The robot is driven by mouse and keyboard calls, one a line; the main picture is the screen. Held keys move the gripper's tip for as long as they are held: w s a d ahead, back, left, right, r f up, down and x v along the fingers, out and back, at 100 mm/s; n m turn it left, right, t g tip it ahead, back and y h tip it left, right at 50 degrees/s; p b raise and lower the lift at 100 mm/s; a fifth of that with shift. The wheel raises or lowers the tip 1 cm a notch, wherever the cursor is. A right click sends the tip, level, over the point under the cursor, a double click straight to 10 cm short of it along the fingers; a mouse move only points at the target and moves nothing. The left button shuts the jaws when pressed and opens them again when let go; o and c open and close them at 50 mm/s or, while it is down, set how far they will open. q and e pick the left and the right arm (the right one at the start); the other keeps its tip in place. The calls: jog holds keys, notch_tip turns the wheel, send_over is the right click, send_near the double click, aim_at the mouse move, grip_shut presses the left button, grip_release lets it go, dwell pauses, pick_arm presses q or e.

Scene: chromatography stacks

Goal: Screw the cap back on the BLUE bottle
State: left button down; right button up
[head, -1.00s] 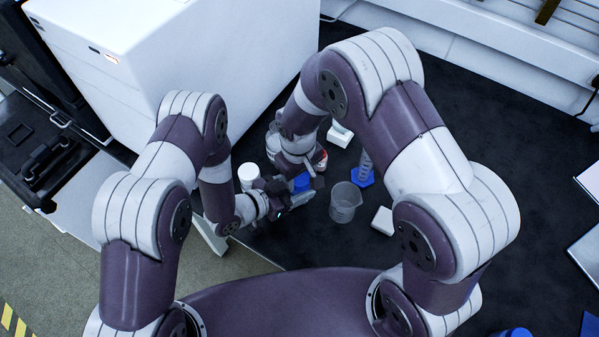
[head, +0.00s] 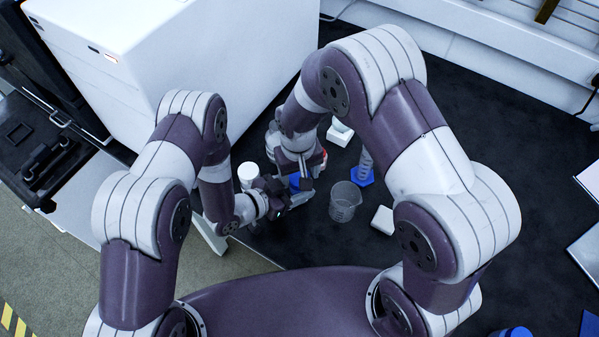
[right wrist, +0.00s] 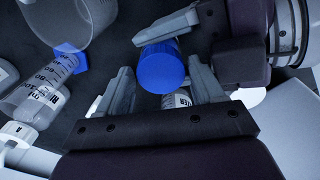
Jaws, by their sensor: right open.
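The blue cap (right wrist: 162,68) sits between the spread fingers of my right gripper (right wrist: 158,88) in the right wrist view. A piece of a labelled bottle (right wrist: 177,101) shows just below the cap; I cannot tell whether the cap is seated on it. In the head view a small blue patch (head: 295,181) shows between the two grippers. My right gripper (head: 303,172) is open over it. My left gripper (head: 291,197) reaches in from the left at the same spot. One of its fingers shows beside the cap in the right wrist view (right wrist: 166,26); its grip is hidden.
A clear beaker (head: 345,203) stands close to the right of the grippers. A graduated cylinder with a blue base (head: 363,178) and small white blocks (head: 383,220) are nearby. A white container (head: 249,174) is left, and a large white cabinet (head: 200,60) stands behind.

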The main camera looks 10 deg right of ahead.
notch_tip(320, 180, up, 4)
jog(key=shift+a+r, duration=0.1)
jog(key=o, duration=0.4)
pick_arm(q)
jog(key=shift+c, duration=1.1)
grip_release()
pick_arm(e)
notch_tip(320, 180, up, 12)
jog(key=shift+s, duration=0.2)
jog(key=shift+a, duration=0.1)
pick_arm(q)
jog(key=b+v, duration=0.1)
jog(key=v, duration=1.1)
jog(key=shift+s+a, duration=0.15)
jog(key=shift+a, duration=0.15)
pick_arm(e)
jog(key=shift+f, duration=0.65)
pick_arm(q)
jog(key=shift+r, duration=0.15)
